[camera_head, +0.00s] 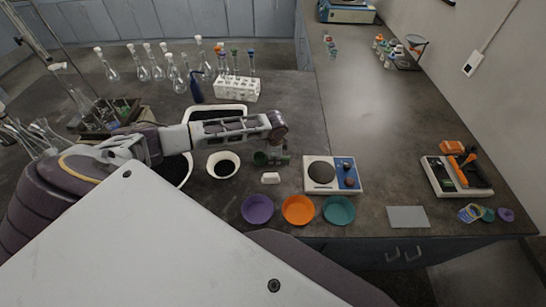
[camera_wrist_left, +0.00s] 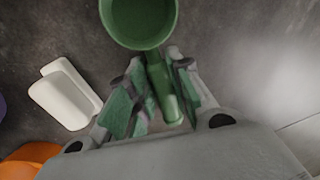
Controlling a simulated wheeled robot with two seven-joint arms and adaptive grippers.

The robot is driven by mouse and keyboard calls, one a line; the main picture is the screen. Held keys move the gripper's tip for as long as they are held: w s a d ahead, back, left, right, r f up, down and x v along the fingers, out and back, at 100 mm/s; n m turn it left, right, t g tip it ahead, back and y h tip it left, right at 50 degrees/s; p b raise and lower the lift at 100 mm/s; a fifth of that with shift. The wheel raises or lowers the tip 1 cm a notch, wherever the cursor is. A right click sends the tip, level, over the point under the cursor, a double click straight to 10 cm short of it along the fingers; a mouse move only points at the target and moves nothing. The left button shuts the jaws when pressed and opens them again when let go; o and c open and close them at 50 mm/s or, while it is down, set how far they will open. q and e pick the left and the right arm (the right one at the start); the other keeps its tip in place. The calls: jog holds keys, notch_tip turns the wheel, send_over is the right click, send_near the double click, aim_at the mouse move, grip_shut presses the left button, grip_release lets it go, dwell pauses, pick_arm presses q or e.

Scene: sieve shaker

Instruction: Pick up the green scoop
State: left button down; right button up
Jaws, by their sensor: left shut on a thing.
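The green scoop has a round bowl (camera_wrist_left: 138,18) and a handle, both clear in the left wrist view. My left gripper (camera_wrist_left: 158,98) is shut on the scoop's handle, with a finger pad on each side of it. In the head view the dark green scoop (camera_head: 262,158) is small and partly hidden by my left gripper (camera_head: 282,155), above the counter between the white bowl and the hot plate. I cannot tell whether the scoop still touches the counter. My right gripper does not show.
A white block (camera_head: 270,178) lies close by. Purple (camera_head: 257,209), orange (camera_head: 298,209) and teal (camera_head: 339,210) bowls stand along the front edge. A tube rack (camera_head: 236,89) and flasks stand behind.

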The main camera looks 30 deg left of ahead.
pick_arm(q)
notch_tip(320, 180, up, 10)
jog(key=shift+b, duration=0.45)
dwell(0.4)
jog(key=c, duration=1.9)
grip_release()
jog(key=shift+w, duration=0.1)
jog(key=c, duration=0.3)
